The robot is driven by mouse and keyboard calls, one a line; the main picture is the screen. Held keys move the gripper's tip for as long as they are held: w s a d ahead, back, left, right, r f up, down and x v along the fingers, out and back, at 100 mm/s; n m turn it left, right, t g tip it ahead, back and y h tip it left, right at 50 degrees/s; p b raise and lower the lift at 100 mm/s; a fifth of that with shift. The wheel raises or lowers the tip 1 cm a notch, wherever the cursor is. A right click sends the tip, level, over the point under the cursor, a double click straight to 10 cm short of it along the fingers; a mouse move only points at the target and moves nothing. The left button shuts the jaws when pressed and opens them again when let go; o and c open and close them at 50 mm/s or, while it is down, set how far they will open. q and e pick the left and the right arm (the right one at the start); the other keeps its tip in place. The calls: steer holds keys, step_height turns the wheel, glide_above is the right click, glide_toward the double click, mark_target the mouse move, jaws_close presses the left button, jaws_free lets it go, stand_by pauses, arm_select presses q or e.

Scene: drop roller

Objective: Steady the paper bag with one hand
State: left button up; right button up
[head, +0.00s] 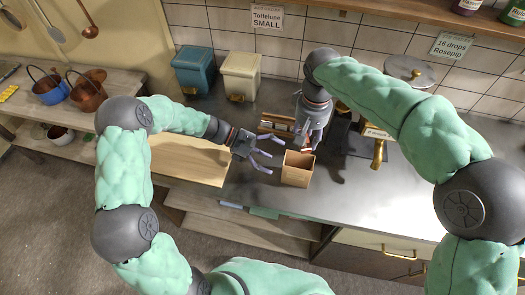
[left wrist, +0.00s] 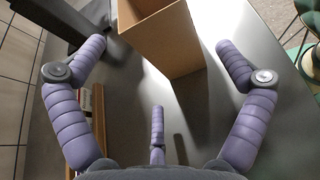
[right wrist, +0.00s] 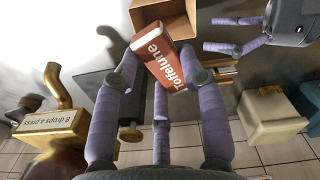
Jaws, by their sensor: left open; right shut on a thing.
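The open brown paper bag (head: 297,169) stands upright on the grey counter. It also shows in the left wrist view (left wrist: 165,38) and at the top of the right wrist view (right wrist: 164,15). My left gripper (head: 268,158) is open and empty just left of the bag; in the left wrist view its fingers spread toward the bag, apart from it. My right gripper (head: 308,145) is above and behind the bag. It is shut on a brown-red packet labelled "Toffelune" (right wrist: 165,56), held close to the bag's opening.
A brass dispenser (head: 378,150) marked "8 drops a press" stands right of the bag. A blue canister (head: 193,70) and a cream canister (head: 240,76) stand at the back. A small rack (head: 277,124) lies behind the bag. The counter to the right front is clear.

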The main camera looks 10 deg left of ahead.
mark_target(292, 165)
arm_select(q)
steer(key=x, duration=0.7)
steer(key=shift+d+f, duration=0.1)
steer(key=shift+d, duration=0.2)
steer(key=shift+c, duration=0.3)
steer(key=c, duration=0.9)
